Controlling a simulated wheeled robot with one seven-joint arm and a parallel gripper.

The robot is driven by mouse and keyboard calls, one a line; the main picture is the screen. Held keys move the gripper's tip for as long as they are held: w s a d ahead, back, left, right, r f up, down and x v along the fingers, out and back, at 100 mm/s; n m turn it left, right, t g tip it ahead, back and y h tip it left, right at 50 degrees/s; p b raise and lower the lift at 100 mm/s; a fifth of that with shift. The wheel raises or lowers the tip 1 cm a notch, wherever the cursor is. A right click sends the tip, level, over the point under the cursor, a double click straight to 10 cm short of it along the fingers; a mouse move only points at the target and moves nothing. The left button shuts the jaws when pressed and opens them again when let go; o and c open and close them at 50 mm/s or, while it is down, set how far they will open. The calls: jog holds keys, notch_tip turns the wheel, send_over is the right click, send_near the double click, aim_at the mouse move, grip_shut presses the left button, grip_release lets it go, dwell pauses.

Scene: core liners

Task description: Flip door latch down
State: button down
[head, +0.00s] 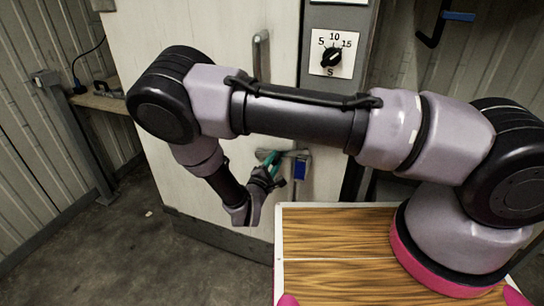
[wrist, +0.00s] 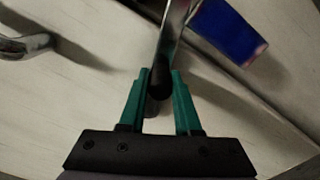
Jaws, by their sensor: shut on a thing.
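The door latch (head: 297,153) is a metal bar on the pale door (head: 205,35), with a blue piece (head: 300,168) beside it. In the head view the bar runs roughly sideways. My gripper (head: 270,158) reaches its left end with teal fingers. In the wrist view the shiny latch bar (wrist: 173,40) comes down from the top edge, and its dark end sits between the fingers of my gripper (wrist: 160,76). The gripper is shut on this end. The blue piece (wrist: 230,32) is to the right, clear of the fingers. The latch's mount is hard to make out.
A vertical grey handle (head: 261,55) is higher on the door; a curved metal handle (wrist: 25,45) shows at left in the wrist view. A dial panel (head: 333,55) is right of the door. My wooden-topped base stands close in front.

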jog(key=shift+d+f+m, duration=0.1)
jog(key=shift+f+m, duration=0.5)
jog(key=shift+m, duration=0.35)
jog(key=shift+d+f+m, duration=0.1)
jog(key=shift+f+m, duration=0.5)
jog(key=shift+m, duration=0.35)
jog(key=shift+s, duration=0.1)
jog(key=c, duration=0.6)
grip_release()
jog(key=v, duration=1)
jog(key=shift+s, duration=0.35)
jog(key=shift+a, duration=0.2)
